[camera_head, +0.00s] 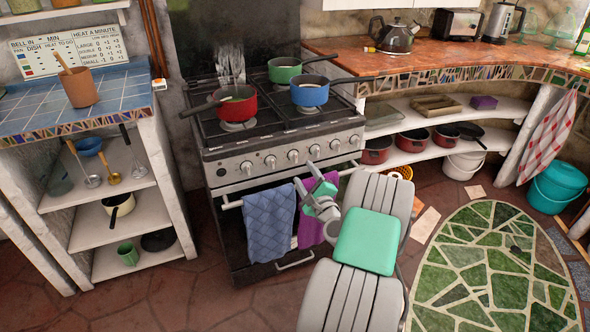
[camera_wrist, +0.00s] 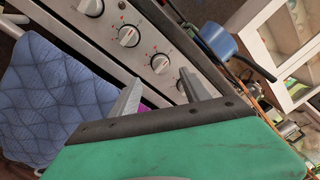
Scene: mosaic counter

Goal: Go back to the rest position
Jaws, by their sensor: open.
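My gripper (camera_head: 311,179) is open and empty in front of the stove (camera_head: 285,135), at the height of its knobs and oven rail. In the wrist view its two grey fingers (camera_wrist: 160,95) stand apart, with the knob panel (camera_wrist: 150,45) beyond them. A blue towel (camera_head: 269,222) hangs on the oven rail to the left of my gripper, and it fills the left of the wrist view (camera_wrist: 50,100). A purple towel (camera_head: 312,228) hangs on the rail behind my gripper and is partly hidden by it.
A red pot (camera_head: 236,108), a blue pot (camera_head: 310,94) and a green pot (camera_head: 285,74) stand on the stove. Shelves flank it on both sides. A green mosaic mat (camera_head: 495,265) covers the floor at right. The red tiled floor (camera_head: 150,300) at front left is clear.

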